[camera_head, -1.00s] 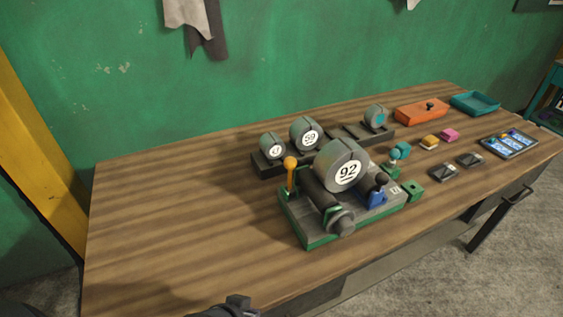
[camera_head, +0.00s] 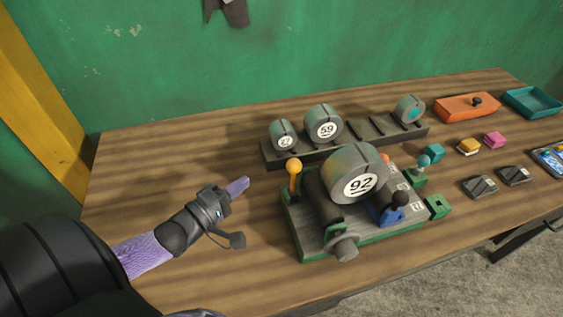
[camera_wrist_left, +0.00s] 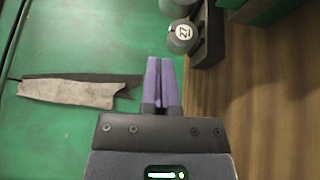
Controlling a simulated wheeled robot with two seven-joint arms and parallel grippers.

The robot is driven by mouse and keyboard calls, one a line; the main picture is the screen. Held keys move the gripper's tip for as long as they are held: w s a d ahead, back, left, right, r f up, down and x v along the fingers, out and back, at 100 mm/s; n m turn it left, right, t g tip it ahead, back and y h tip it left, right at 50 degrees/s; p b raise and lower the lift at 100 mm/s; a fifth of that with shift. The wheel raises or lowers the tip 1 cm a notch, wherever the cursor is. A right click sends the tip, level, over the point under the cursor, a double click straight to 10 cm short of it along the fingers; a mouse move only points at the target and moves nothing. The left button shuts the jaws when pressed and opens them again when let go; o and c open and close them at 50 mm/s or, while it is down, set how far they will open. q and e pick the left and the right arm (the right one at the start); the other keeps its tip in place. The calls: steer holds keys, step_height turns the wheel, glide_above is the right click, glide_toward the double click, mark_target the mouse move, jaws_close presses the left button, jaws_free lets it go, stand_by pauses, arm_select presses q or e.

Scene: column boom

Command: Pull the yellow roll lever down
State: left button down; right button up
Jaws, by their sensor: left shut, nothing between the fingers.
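The yellow roll lever (camera_head: 294,172) stands upright at the left end of a grey and green machine (camera_head: 318,238) on the table. The machine carries a large grey roll (camera_head: 352,172) labelled 92 and a blue lever (camera_head: 394,211) with a black knob. My left gripper (camera_head: 240,184) is left of the yellow lever, apart from it, above the table. Its purple fingers are closed together with nothing between them; they also show in the left wrist view (camera_wrist_left: 161,84). The lever is not visible in the left wrist view. My right gripper is not in view.
A dark rack (camera_head: 345,146) behind the machine holds several smaller rolls. A green block (camera_head: 438,206), an orange box (camera_head: 467,107), a teal tray (camera_head: 533,102) and dark blocks (camera_head: 479,187) lie to the right. The table left of the machine is bare. A green wall stands behind.

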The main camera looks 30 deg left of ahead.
mark_target(293, 179)
arm_select(q)
steer(key=w+d, duration=0.5)
steer(key=w, duration=0.3)
steer(key=shift+d+b, duration=0.15)
steer(key=shift+b, duration=0.25)
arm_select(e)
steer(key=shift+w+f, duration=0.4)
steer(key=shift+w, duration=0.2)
arm_select(q)
steer(key=shift+s+d+m+t, duration=0.25)
steer(key=shift+d+m+t, duration=0.05)
steer(key=shift+m, duration=0.2)
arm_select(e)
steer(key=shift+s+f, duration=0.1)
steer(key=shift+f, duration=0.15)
arm_select(q)
steer(key=s+d+f+m+t+h+b, duration=0.3)
steer(key=m+b, duration=0.4)
steer(key=m, duration=0.4)
steer(key=shift+s+d+m+h, duration=0.3)
steer(key=shift+s+d+h, duration=0.25)
steer(key=shift+d+h, duration=0.5)
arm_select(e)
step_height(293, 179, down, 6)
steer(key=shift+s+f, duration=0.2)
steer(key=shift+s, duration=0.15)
arm_select(q)
steer(key=shift+a+f, duration=0.1)
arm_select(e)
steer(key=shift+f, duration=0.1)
